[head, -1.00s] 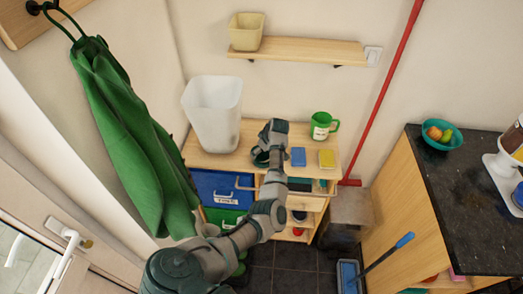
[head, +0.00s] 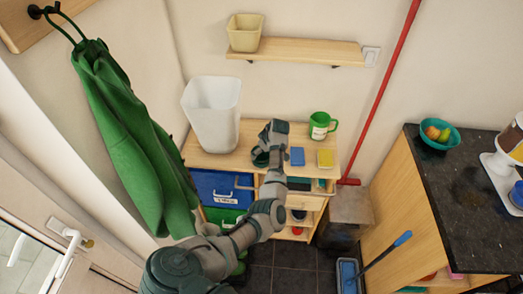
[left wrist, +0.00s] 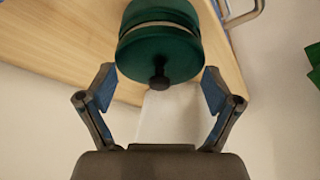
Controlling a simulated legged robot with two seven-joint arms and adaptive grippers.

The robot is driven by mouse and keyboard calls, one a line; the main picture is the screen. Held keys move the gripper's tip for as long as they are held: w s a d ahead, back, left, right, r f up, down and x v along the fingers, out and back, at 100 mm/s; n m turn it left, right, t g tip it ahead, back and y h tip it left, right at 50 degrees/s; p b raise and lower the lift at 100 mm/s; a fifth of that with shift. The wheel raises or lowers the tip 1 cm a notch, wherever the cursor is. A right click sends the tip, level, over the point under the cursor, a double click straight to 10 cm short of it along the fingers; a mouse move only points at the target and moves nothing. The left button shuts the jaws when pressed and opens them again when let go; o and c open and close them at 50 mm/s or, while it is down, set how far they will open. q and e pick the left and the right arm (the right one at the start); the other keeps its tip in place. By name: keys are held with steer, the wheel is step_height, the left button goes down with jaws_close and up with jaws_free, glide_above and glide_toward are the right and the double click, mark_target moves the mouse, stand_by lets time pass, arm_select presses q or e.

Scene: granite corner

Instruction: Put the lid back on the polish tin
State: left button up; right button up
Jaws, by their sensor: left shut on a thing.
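In the left wrist view, a dark green round lid (left wrist: 160,58) with a black knob faces the camera between the two blue-padded fingers of my left gripper (left wrist: 158,88). The gripper is shut on the lid's sides. A pale band separates the lid from a green rounded part beyond it, which looks like the polish tin (left wrist: 160,10). I cannot tell whether the lid is seated. In the head view, my left gripper (head: 264,158) is low over the wooden cabinet top (head: 225,152); lid and tin cannot be made out there. My right gripper is not in view.
A white bin (head: 212,110) stands left of the gripper. A red pole (head: 385,85) leans on the wall. A granite counter (head: 460,200) is far right.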

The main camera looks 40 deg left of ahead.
arm_select(q)
steer(key=shift+d, duration=0.1)
steer(key=shift+f, duration=0.15)
stand_by(0.5)
steer(key=shift+p, duration=0.55)
stand_by(0.4)
steer(key=o, duration=0.7)
steer(key=shift+c, duration=0.2)
steer(key=shift+r+p, duration=3.4)
steer(key=shift+r, duration=0.2)
